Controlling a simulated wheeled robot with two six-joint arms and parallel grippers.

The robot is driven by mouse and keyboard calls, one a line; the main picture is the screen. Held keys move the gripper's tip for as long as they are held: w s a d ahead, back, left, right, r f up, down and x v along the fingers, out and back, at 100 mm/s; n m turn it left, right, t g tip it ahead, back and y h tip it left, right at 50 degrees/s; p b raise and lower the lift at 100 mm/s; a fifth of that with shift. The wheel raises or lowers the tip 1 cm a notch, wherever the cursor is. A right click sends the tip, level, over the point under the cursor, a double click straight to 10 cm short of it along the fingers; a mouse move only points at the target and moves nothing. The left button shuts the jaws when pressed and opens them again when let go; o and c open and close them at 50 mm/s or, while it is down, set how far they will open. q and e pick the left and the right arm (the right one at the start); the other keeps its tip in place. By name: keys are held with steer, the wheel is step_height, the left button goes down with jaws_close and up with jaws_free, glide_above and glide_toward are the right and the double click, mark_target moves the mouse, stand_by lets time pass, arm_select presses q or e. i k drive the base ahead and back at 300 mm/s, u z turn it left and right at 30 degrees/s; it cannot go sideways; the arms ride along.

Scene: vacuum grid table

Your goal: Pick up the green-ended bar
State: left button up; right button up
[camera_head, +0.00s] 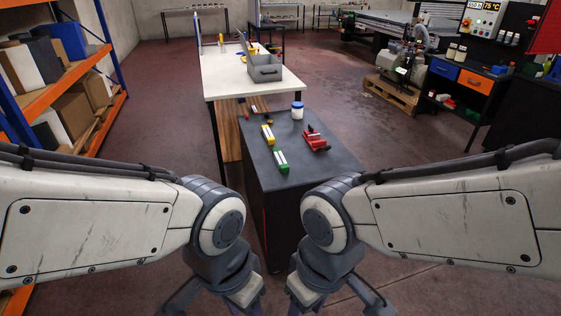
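The green-ended bar (281,161) is a short bar with a white middle and green ends. It lies on the dark top of a cabinet (262,177), near its front left part. My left gripper (243,290) and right gripper (306,290) hang at the bottom of the head view, in front of the cabinet and apart from the bar. Their fingertips are cut off by the picture's lower edge, so I cannot see whether they are open.
A similar yellow-ended bar (268,134) lies just behind the green-ended one. A red clamp-like object (316,140) lies to the right. A white jar with a blue lid (297,111) stands at the back. The cabinet top's front right is clear. A white table (228,78) stands beyond.

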mark_target(283, 166)
steer(key=u, duration=0.2)
steer(key=i, duration=2.1)
steer(key=z, duration=0.05)
